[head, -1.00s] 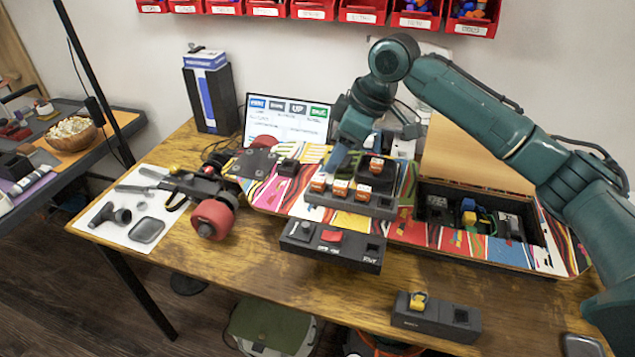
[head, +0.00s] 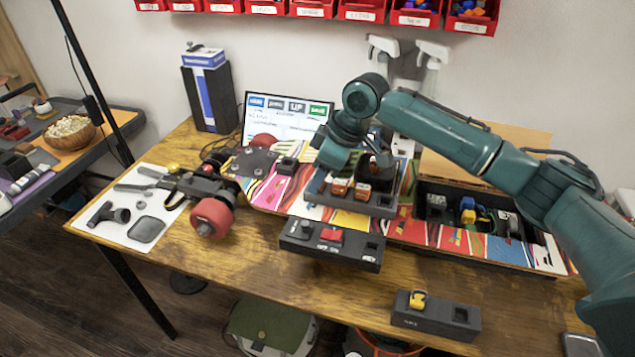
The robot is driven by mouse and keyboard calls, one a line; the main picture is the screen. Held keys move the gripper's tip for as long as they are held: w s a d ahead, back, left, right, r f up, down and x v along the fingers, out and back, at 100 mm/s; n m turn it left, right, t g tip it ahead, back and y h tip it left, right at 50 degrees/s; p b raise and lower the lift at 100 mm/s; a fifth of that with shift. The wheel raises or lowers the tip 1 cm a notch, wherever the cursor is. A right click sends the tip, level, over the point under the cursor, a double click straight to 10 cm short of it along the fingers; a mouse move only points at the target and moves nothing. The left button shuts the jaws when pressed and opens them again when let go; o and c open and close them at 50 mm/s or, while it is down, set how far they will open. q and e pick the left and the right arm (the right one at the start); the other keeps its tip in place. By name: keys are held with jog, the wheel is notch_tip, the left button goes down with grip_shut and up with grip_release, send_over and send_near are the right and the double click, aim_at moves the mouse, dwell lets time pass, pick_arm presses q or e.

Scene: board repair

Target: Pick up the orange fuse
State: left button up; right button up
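Two orange fuses, a left one (head: 340,187) and a right one (head: 362,191), sit side by side in the front of a dark grey tray (head: 350,206) on the colourful board (head: 270,193). My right gripper (head: 327,168) reaches down from above over the tray's left part, just behind and left of these fuses. Its fingertips are hard to make out, so I cannot tell whether it is open or whether it touches a fuse. The tray's left end and back are partly covered by my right arm. My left gripper is not in view.
A black box with a red switch (head: 330,237) stands in front of the tray. Another black box (head: 436,318) with a yellow part is at the front right. An open compartment (head: 480,213) holds several parts.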

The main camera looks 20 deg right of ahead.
grip_shut()
jog(key=shift+r, duration=0.1)
notch_tip(320, 180, up, 10)
dwell(0.6)
